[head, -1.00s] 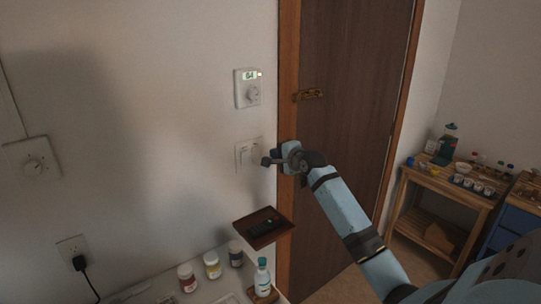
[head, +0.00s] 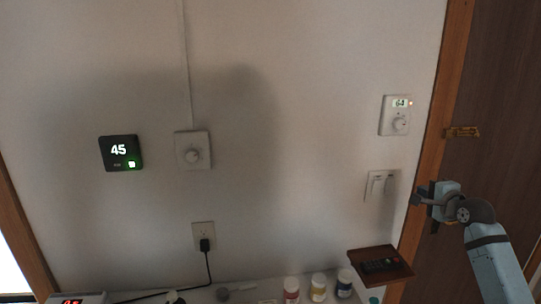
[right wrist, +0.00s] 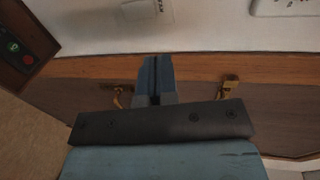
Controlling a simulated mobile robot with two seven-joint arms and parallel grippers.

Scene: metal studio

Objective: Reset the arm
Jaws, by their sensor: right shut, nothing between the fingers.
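My right gripper (head: 417,198) is at the right of the head view, just right of a white double light switch (head: 381,185) on the wall. In the right wrist view its two fingers (right wrist: 155,72) lie shut together with nothing between them. The blue-grey right arm (head: 495,262) comes up from the lower right in front of the brown door (head: 500,90). Whether the fingertips touch the wall or door frame is hard to tell. My left gripper is not in view.
A dial thermostat (head: 396,116) reading 64 is above the switch. A small shelf (head: 367,254) holding a dark remote is below it. A black display (head: 120,152), dial (head: 192,150) and outlet (head: 203,236) are farther left. Several bottles stand on a table below.

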